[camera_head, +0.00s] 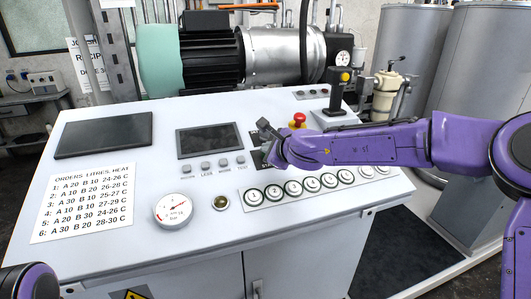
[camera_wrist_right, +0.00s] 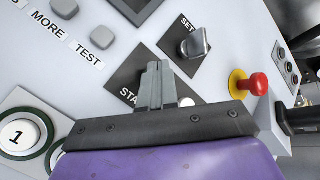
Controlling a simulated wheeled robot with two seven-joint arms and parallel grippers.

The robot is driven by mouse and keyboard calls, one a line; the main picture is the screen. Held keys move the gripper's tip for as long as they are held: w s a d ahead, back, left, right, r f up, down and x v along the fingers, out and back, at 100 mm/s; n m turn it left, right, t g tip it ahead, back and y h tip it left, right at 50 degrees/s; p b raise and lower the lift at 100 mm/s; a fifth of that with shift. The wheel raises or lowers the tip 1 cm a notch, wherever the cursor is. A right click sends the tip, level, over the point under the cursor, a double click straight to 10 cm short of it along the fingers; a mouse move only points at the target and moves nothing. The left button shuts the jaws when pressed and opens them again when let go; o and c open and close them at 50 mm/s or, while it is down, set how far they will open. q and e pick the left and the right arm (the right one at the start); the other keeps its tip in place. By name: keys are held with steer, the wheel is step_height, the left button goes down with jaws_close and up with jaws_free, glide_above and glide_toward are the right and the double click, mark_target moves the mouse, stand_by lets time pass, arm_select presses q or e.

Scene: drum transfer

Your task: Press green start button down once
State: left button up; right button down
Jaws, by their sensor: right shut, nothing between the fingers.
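My right gripper (camera_wrist_right: 155,70) is shut and empty. Its grey fingers lie over the dark plate (camera_wrist_right: 120,82) whose visible letters read "STA". The green start button itself does not show; the fingers and the gripper body cover much of that plate. Whether the fingertips touch anything cannot be told. In the head view my right gripper (camera_head: 270,138) is over the middle of the sloping white panel, with the purple arm coming in from the right. My left gripper is not in view.
A grey knob (camera_wrist_right: 195,43) marked "SET" stands just beyond the fingers. A red emergency button (camera_wrist_right: 258,86) on a yellow base is to the right. A row of numbered round buttons (camera_head: 293,188) lies along the panel's front. A dark screen (camera_head: 208,140) is to the left.

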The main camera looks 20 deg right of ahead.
steer(key=shift+s+r, duration=0.2)
steer(key=shift+r, duration=0.35)
steer(key=shift+r+p, duration=0.1)
steer(key=shift+p, duration=0.25)
steer(key=r+p, duration=0.1)
steer(key=s+r+p, duration=0.1)
steer(key=r, duration=0.1)
steer(key=r+p, duration=0.1)
steer(key=p, duration=0.1)
steer(key=shift+s+r, duration=0.3)
